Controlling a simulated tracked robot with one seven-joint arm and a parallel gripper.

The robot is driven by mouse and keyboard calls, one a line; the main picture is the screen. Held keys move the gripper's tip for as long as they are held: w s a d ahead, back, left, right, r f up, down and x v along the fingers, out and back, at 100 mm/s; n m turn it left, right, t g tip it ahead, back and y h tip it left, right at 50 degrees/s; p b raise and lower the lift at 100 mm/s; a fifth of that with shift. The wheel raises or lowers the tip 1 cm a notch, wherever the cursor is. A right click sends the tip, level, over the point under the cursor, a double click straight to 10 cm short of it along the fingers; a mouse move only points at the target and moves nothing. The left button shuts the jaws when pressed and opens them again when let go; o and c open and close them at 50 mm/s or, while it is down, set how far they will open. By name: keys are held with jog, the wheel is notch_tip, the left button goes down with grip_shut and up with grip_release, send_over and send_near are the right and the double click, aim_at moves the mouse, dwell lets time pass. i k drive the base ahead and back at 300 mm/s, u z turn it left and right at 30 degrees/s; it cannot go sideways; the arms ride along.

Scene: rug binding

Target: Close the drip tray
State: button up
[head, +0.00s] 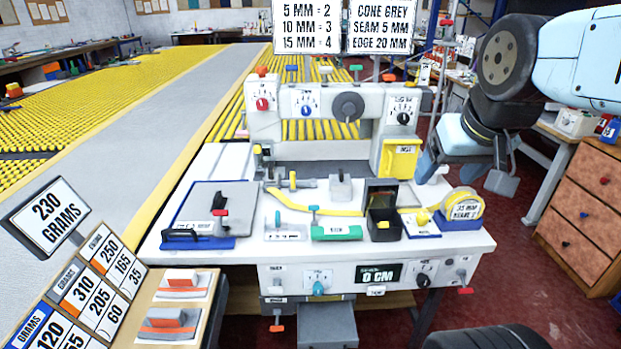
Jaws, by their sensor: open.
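A grey box-like tray (328,326) sticks out towards me below the front panel of the white machine (215,165), at the bottom of the head view. It looks like the drip tray, pulled out, but I see no label on it. Its lower end is cut off by the picture edge. My gripper (468,178) is open and empty at the right, above and beyond the right end of the machine table. It is well apart from the tray, up and to the right of it.
The front panel (375,276) carries knobs and a display reading 0 CM. A red-tipped lever (277,322) hangs left of the tray. A side table (150,340) with orange-and-grey blocks stands left. Wooden drawers (585,210) stand right. Red floor shows between.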

aim_at(321, 325)
jog(key=u, duration=1.55)
jog(key=k, duration=1.65)
jog(key=z, duration=0.35)
jog(key=i, duration=1)
